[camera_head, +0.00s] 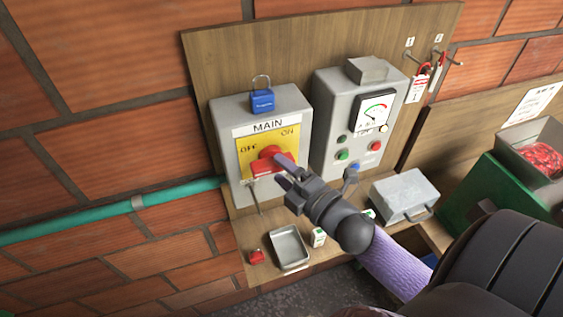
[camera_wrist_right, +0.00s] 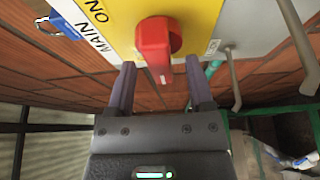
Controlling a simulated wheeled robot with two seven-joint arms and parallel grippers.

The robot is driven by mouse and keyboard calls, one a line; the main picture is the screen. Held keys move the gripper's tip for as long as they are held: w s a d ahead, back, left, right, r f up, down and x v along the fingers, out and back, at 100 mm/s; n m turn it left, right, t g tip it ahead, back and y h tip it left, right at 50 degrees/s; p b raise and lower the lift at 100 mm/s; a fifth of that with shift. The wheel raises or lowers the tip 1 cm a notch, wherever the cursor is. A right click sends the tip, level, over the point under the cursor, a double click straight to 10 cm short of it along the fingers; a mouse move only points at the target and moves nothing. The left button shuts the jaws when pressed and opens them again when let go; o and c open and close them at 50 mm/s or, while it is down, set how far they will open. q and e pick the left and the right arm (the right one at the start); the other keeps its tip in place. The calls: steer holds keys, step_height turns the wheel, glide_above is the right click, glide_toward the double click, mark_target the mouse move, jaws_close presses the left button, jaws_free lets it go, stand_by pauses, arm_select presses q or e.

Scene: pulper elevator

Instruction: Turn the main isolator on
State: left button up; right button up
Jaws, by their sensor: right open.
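The main isolator (camera_head: 225,140) is a grey wall box with a MAIN label and a yellow plate marked OFF at left and ON at right. Its red rotary handle (camera_head: 268,160) is partly covered by my right gripper (camera_head: 285,170) in the head view. In the right wrist view the red handle (camera_wrist_right: 156,40) points down the picture, its lower end between the open fingertips (camera_wrist_right: 159,72) of my right gripper. Gaps show on both sides, so the jaws look apart from it. I cannot tell the handle's exact setting. My left gripper is out of view.
A blue padlock (camera_head: 262,101) sits on the isolator's top. A control box (camera_head: 325,115) with gauge and buttons is at right. Tags hang on hooks (camera_head: 420,80). The shelf below holds a metal tray (camera_head: 290,246), a red item (camera_head: 257,257) and a grey case (camera_head: 404,194).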

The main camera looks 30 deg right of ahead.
steer(key=shift+w, duration=0.35)
jaws_close()
